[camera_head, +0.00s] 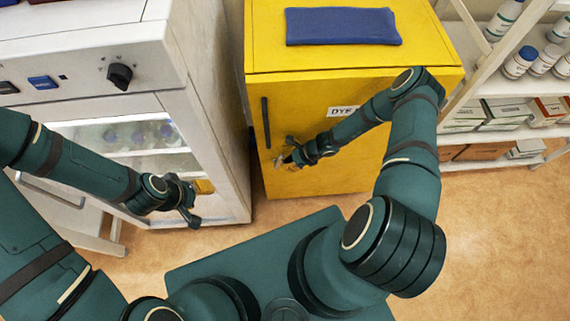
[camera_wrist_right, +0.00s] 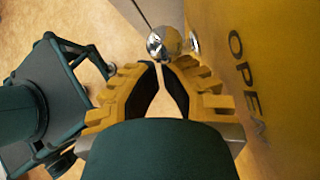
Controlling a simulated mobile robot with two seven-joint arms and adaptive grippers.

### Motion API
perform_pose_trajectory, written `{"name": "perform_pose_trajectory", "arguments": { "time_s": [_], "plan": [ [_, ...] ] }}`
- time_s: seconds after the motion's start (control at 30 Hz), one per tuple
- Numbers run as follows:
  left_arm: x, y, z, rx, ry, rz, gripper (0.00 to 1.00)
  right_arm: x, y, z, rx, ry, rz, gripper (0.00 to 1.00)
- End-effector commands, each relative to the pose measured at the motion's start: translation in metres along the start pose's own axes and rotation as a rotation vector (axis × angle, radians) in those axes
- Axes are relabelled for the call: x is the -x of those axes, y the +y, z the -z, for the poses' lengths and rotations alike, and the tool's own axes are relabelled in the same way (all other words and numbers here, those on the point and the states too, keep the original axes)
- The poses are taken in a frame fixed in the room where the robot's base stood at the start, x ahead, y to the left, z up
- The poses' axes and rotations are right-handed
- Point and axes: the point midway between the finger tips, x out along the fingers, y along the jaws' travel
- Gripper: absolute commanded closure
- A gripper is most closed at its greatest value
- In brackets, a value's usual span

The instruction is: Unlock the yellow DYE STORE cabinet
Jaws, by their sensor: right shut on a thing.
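The yellow cabinet (camera_head: 285,95) stands in the middle of the head view, its door closed. A label beginning "DYE" (camera_head: 342,111) is partly hidden by my right arm, and a black vertical handle (camera_head: 266,122) is at the door's left side. My right gripper (camera_head: 285,160) is at the door's lower left. In the right wrist view its fingers (camera_wrist_right: 160,66) close at the tips on a shiny metal knob (camera_wrist_right: 166,42) in front of the door. The letters "OPE" (camera_wrist_right: 243,75) show beside it. My left gripper (camera_head: 188,206) is away to the left, its opening unclear.
A blue folded cloth (camera_head: 342,27) lies on the cabinet top. A white appliance (camera_head: 80,65) with a black dial stands close on the left. White shelves (camera_head: 500,87) with bottles and boxes stand on the right. The floor at the lower right is clear.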

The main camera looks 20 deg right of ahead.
Motion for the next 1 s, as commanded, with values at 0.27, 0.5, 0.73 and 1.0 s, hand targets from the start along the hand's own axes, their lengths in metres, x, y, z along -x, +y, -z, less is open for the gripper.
{"name": "perform_pose_trajectory", "arguments": {
  "time_s": [0.27, 0.5, 0.73, 1.0],
  "plan": [
    [0.0013, 0.0006, 0.0000, 0.000, 0.000, -0.001, 0.50, 0.0005, 0.0010, -0.0078, 0.001, -0.003, -0.001, 1.00],
    [0.0015, 0.0006, 0.0002, 0.000, 0.000, 0.000, 0.50, -0.0001, 0.0014, -0.0104, 0.001, -0.003, -0.001, 1.00],
    [0.0016, 0.0005, 0.0002, 0.000, 0.000, 0.000, 0.50, -0.0003, 0.0015, -0.0108, 0.001, -0.003, -0.001, 1.00],
    [0.0014, 0.0004, 0.0003, 0.000, 0.000, 0.000, 0.50, -0.0001, 0.0013, -0.0103, 0.001, -0.003, -0.001, 1.00]
  ]
}}
